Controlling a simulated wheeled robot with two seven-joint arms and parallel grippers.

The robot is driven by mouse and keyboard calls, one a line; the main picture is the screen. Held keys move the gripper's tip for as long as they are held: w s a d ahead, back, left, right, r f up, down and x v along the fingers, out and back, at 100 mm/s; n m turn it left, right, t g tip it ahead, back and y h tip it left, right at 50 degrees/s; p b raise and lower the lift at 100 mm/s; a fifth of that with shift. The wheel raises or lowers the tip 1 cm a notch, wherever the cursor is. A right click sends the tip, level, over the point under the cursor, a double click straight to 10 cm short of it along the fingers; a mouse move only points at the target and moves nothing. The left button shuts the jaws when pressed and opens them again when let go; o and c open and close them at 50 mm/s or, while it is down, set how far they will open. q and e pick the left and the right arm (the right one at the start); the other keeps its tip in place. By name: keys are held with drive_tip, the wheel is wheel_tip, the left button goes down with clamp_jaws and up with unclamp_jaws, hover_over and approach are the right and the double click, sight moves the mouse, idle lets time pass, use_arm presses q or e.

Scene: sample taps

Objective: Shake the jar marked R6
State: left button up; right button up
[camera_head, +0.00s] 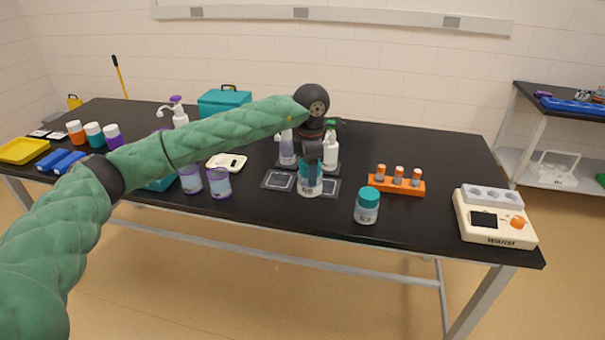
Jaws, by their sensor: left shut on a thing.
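My left arm reaches across the table from the left, and its gripper (312,160) points down at a clear jar with a teal lid (310,187). The gripper is shut on this jar, covering part of its lid. The jar is upright over the dark square mats; I cannot tell whether it touches them. A similar teal-lidded jar (367,207) stands to the right, nearer the front edge. The labels on both jars are too small to read surely, so I cannot tell which is R6. My right gripper is not in view.
An orange rack with several capped tubes (397,183) and a cream device (494,220) stand to the right. Purple-rimmed jars (219,183) stand left. The table's back right is clear.

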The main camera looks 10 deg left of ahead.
use_arm(q)
drive_tip(key=shift+d+r, duration=0.1)
drive_tip(key=shift+r, duration=2.45)
